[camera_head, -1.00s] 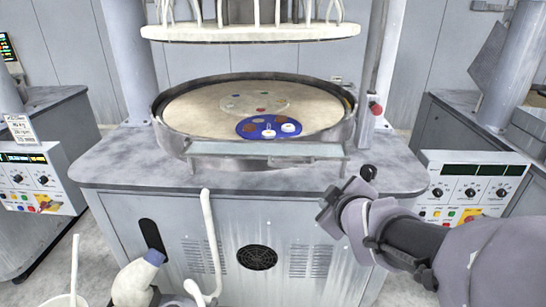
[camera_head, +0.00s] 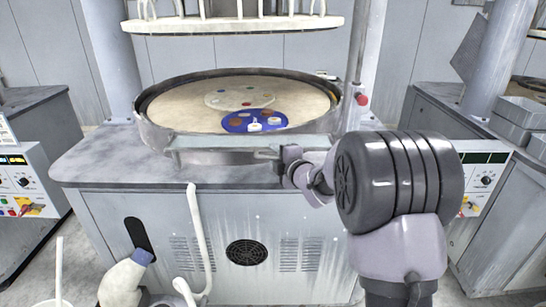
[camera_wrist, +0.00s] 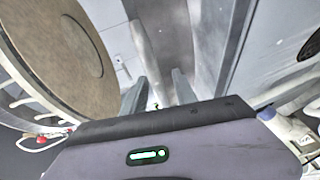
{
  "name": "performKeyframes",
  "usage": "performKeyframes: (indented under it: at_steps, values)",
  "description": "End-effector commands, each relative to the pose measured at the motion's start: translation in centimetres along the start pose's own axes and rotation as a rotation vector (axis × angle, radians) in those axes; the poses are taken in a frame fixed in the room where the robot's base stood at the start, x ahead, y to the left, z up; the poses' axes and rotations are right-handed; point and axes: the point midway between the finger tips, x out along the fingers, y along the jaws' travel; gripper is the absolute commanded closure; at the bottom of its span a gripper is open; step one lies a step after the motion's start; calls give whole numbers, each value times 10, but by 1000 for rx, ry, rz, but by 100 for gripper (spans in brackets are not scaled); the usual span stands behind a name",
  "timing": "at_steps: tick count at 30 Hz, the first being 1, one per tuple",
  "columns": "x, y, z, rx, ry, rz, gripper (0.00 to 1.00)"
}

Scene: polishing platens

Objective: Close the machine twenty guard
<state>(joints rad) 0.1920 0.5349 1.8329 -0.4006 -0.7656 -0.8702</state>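The machine guard (camera_head: 205,142) is a pale, see-through strip in a grey frame along the front rim of the round platen (camera_head: 170,112). It lies low and nearly flat at the front edge of the worktop. My gripper (camera_head: 268,154) is at the right part of the guard's front edge; whether it touches cannot be told. In the wrist view the two fingers of my gripper (camera_wrist: 157,92) stand apart with a gap between them. Nothing is clearly held there.
A blue disc (camera_head: 255,121) with small pieces lies on the platen. An upper plate (camera_head: 235,25) hangs above it. A red knob (camera_head: 362,99) sits on the post at right. A control panel (camera_head: 25,190) is at left; another machine (camera_head: 445,115) stands at right.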

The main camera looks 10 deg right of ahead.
Motion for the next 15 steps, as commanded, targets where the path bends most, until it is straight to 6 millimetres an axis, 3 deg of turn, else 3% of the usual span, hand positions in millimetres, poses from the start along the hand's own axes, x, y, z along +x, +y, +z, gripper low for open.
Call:
performKeyframes:
  at_steps: [4,13,15]
  values:
    - [13,0,0,0,1,0,66]
    - [16,0,0,0,0,0,66]
    - [16,0,0,0,0,0,78]
